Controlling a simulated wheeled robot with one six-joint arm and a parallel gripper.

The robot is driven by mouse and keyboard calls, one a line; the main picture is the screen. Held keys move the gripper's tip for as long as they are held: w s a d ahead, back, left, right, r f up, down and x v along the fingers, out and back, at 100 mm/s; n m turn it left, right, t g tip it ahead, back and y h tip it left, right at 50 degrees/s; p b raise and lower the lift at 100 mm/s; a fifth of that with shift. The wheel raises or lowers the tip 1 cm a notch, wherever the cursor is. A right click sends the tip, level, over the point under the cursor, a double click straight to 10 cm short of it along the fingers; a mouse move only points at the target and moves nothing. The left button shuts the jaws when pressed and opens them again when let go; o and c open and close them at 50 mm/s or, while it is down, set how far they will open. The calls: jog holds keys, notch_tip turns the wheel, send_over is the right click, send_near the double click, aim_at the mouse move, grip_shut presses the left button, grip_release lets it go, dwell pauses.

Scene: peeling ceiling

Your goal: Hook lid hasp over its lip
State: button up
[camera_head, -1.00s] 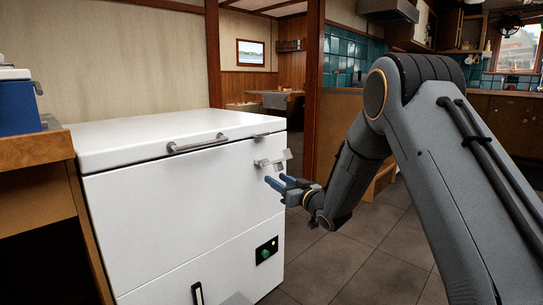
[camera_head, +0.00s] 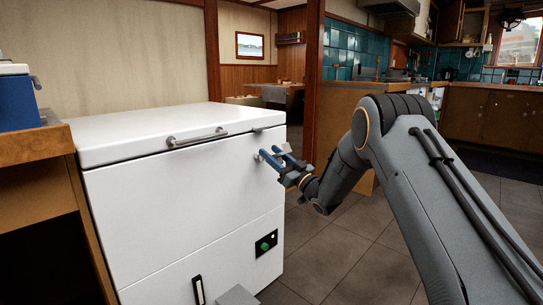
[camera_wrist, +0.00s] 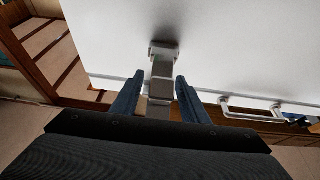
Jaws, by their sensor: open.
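The white chest freezer (camera_head: 170,210) stands at left with its lid (camera_head: 150,130) down. A small grey lip (camera_head: 262,129) sits on the lid's front edge, right of the bar handle (camera_head: 197,138). The grey metal hasp (camera_wrist: 162,68) is on the freezer front below that lip. In the head view my fingers mostly hide it. My gripper (camera_head: 270,153) is open at the hasp, its blue fingers pointing at the freezer front. In the wrist view the hasp lies between the two open fingers (camera_wrist: 160,80); I cannot tell whether either touches it.
The bar handle also shows in the wrist view (camera_wrist: 252,112). A control panel with a green button (camera_head: 265,244) is low on the freezer front. A wooden counter (camera_head: 35,145) with a blue box (camera_head: 18,100) adjoins at left. Tiled floor (camera_head: 345,255) is open at right.

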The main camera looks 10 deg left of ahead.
jog(key=shift+w+a+r, duration=0.2)
jog(key=shift+a, duration=0.2)
jog(key=shift+c, duration=0.5)
